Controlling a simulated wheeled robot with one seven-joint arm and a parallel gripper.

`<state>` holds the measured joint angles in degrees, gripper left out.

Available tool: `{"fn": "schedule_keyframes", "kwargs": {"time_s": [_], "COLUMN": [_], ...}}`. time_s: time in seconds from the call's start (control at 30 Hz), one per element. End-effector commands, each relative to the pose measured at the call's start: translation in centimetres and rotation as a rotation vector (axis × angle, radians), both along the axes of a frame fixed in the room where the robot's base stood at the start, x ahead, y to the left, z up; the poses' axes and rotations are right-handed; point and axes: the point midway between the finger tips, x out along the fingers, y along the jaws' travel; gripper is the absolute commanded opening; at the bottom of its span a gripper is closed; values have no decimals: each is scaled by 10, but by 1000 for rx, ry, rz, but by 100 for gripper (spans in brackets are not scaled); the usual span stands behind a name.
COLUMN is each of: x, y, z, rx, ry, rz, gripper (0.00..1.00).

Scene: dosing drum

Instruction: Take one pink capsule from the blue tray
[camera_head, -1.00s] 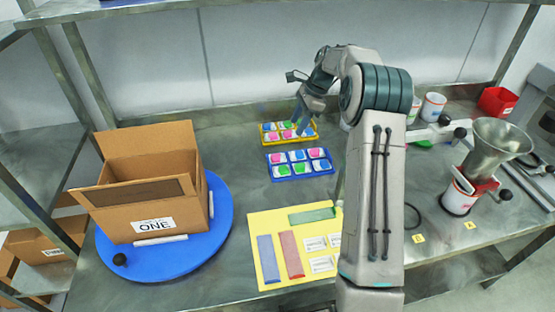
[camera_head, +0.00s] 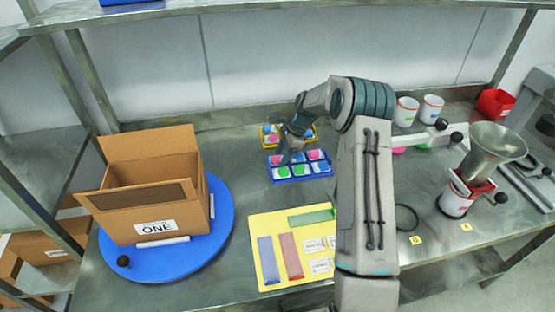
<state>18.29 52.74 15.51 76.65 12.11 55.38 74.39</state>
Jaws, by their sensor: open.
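The blue tray (camera_head: 302,178) lies on the steel table and holds several pink, green and blue-and-white pieces in compartments. One pink capsule (camera_head: 274,160) is in its back left compartment and another pink capsule (camera_head: 316,154) is in its back right compartment. My gripper (camera_head: 284,157) is open and low over the back left part of the tray. It partly hides the back row, and I cannot tell whether its fingers touch anything.
A yellow tray (camera_head: 313,141) with similar pieces sits just behind. An open carton marked ONE (camera_head: 152,226) stands on a blue turntable (camera_head: 190,258) at left. A yellow mat (camera_head: 268,284) lies in front. A metal funnel (camera_head: 494,147) and cups (camera_head: 431,108) are at right.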

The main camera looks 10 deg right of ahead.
Motion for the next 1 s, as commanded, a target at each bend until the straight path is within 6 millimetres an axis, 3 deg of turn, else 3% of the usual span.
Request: {"fn": "schedule_keyframes", "kwargs": {"time_s": [0.2,0.37,0.4,0.73,0.97,1.0], "x": [-2,-2,-2,-2,-1,-2], "y": [3,4,4,3,1,-12], "z": [-6,-7,-8,-4,37,40], "rx": [2,2,2,0,0,-2], "ry": [7,9,9,8,1,3], "rz": [3,5,5,4,3,-4], "gripper": [49,7,5,5,5,5]}}
